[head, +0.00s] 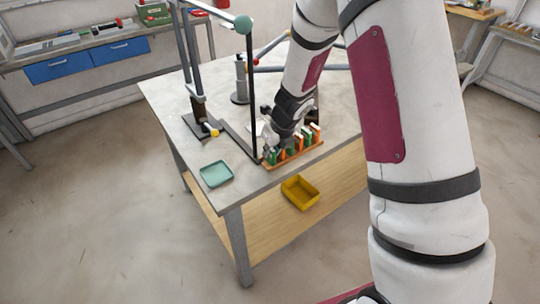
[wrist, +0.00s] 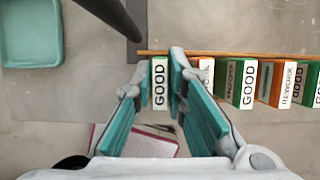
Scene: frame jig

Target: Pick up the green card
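Several green cards marked GOOD and orange cards, some marked REWORK, stand in a row in a wooden rack (head: 296,156) near the table's front edge. The leftmost green card (wrist: 159,84) stands between the two teal-padded fingers of my gripper (wrist: 158,72). The right finger is close beside this card, and a narrow gap shows between the card and the left finger. An orange card (wrist: 206,72) is just right of the right finger, partly hidden by it. In the head view my gripper (head: 270,145) is down at the rack's left end.
A teal tray (head: 216,174) lies on the table left of the rack. A dark upright post (head: 252,95) stands close to my gripper. A yellow bin (head: 299,193) sits on the lower shelf.

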